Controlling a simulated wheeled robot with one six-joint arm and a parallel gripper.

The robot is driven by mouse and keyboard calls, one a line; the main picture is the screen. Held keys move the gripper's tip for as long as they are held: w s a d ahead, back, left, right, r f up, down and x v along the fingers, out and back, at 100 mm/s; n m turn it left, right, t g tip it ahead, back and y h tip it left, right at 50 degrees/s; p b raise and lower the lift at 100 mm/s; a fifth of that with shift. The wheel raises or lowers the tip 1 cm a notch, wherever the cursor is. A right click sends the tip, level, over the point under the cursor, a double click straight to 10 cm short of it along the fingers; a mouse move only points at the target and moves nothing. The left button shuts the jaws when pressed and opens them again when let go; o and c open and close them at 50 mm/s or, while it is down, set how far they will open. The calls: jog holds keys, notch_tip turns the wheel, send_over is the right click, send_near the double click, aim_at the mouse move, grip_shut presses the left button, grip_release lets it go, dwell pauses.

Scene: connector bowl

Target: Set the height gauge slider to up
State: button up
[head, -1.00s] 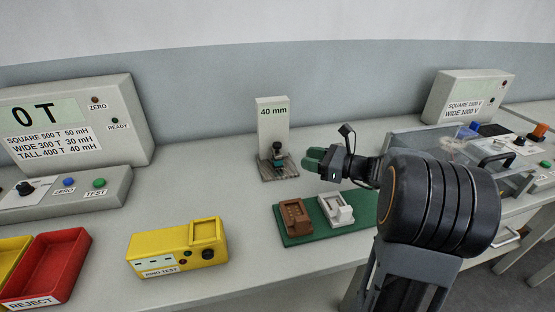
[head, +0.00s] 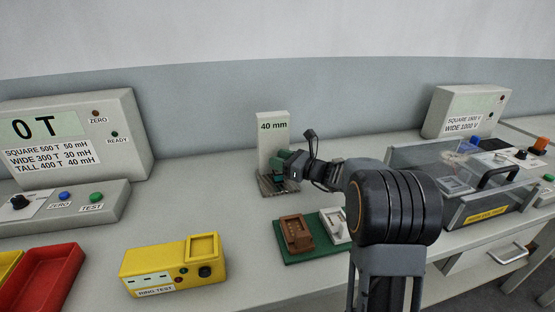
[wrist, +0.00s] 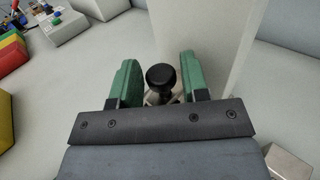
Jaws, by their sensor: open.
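The height gauge (head: 272,131) is a pale upright block with a "40 mm" display, standing on a grey base on the bench. Its slider has a black round knob, seen in the wrist view (wrist: 160,76) between my green fingers. My gripper (head: 288,164) is at the front of the gauge and hides the slider in the head view. In the wrist view my gripper (wrist: 160,88) is open, with a finger on each side of the knob and a gap showing on both sides.
A green board (head: 298,255) with a brown fixture (head: 296,233) and a white fixture (head: 335,225) lies in front of the gauge. A yellow ring tester (head: 150,266) is at left front. A clear-lidded box (head: 425,160) stands at right. The bench left of the gauge is clear.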

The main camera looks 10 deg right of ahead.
jog(key=shift+w+a, duration=0.35)
jog(key=shift+a, duration=0.05)
grip_shut()
